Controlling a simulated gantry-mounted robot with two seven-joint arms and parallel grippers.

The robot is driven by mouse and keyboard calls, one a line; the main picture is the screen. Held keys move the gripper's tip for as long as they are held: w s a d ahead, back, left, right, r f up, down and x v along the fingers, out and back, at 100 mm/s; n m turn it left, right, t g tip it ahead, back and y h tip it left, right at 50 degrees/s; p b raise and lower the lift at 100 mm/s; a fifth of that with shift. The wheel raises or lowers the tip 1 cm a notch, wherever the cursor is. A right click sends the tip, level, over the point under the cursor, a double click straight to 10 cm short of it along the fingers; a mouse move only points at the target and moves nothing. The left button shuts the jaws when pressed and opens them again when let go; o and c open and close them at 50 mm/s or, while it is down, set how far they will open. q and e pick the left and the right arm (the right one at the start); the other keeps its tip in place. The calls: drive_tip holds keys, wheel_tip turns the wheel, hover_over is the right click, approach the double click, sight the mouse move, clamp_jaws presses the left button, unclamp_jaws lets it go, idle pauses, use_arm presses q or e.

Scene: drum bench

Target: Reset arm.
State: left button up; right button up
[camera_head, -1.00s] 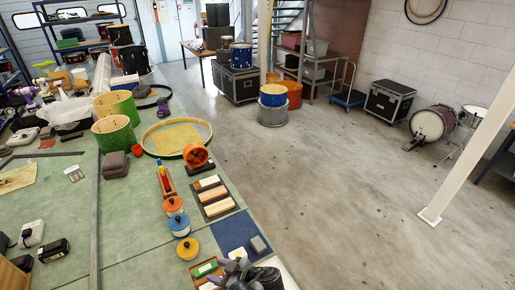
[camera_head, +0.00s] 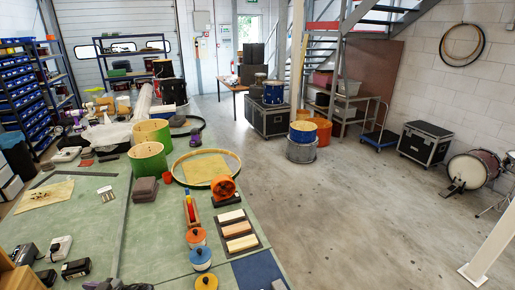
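At the bottom edge, left of centre, a small dark shape (camera_head: 118,284) just enters the picture. It looks like the tip of my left gripper, mostly cut off, and its fingers cannot be made out. My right gripper is out of the picture.
The bench carries green drum shells (camera_head: 148,160), a wooden hoop (camera_head: 206,168), an orange round device (camera_head: 223,188), a tray of blocks (camera_head: 236,230), lidded jars and black battery-like items (camera_head: 76,268). The bench's middle front is fairly clear. Open floor (camera_head: 350,215) lies right.

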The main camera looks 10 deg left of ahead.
use_arm(q)
drive_tip(key=s+a+r+n+g, duration=0.2)
drive_tip(key=s+a+r, duration=0.25)
drive_tip(key=a, duration=0.45)
drive_tip(key=s+d+f+m+t+h, duration=0.35)
drive_tip(key=d+f+m, duration=0.4)
drive_tip(key=d, duration=0.25)
drive_tip(key=s+d+f+m+t+h, duration=0.25)
drive_tip(key=s+d+f+m, duration=0.25)
drive_tip(key=d+f+m, duration=0.35)
drive_tip(key=s+d+r+m+t+h, duration=0.3)
drive_tip(key=s+d+r+m+h, duration=0.3)
drive_tip(key=s+d+r+m, duration=0.45)
drive_tip(key=d+f+n+g+h, duration=0.25)
drive_tip(key=d+n+h, duration=0.25)
drive_tip(key=d, duration=1.1)
drive_tip(key=s+f+b+x, duration=0.1)
drive_tip(key=s+b+x, duration=0.1)
drive_tip(key=b+x, duration=0.8)
drive_tip(key=w+p+v, duration=0.2)
drive_tip(key=p+v, duration=0.8)
drive_tip(key=w+r+p+v, duration=0.1)
drive_tip(key=w+p+v, duration=0.2)
drive_tip(key=p+v, duration=0.8)
drive_tip(key=shift+s+a+r+m+t, duration=0.2)
drive_tip(key=shift+a+r+m+t, duration=0.15)
drive_tip(key=shift+t, duration=0.1)
